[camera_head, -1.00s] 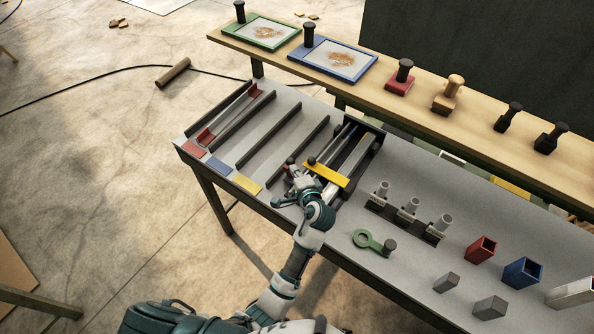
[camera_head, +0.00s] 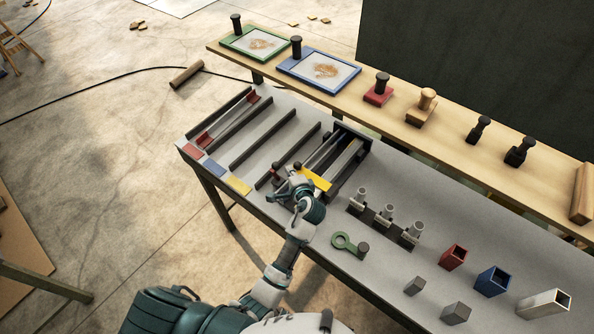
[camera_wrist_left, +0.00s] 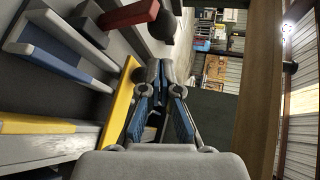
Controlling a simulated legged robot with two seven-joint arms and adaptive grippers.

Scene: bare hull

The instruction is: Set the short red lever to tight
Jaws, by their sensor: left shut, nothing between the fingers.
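The short red lever (camera_wrist_left: 128,15) shows at the top of the left wrist view as a red bar with a dark round knob (camera_wrist_left: 160,28). In the head view a small dark red knob (camera_head: 275,170) stands by the near left corner of the dark-framed device with a yellow bar (camera_head: 316,179). My left gripper (camera_head: 281,192) is at this corner, partly covering the yellow bar. Any tight marking cannot be made out. My right gripper is not in view.
Slots with red, blue and yellow (camera_head: 239,186) end labels lie left of the device. Grey cylinders in a dark holder (camera_head: 384,222), a green ring tool (camera_head: 341,240) and several blocks stand to the right. A wooden shelf (camera_head: 450,143) runs behind the bench.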

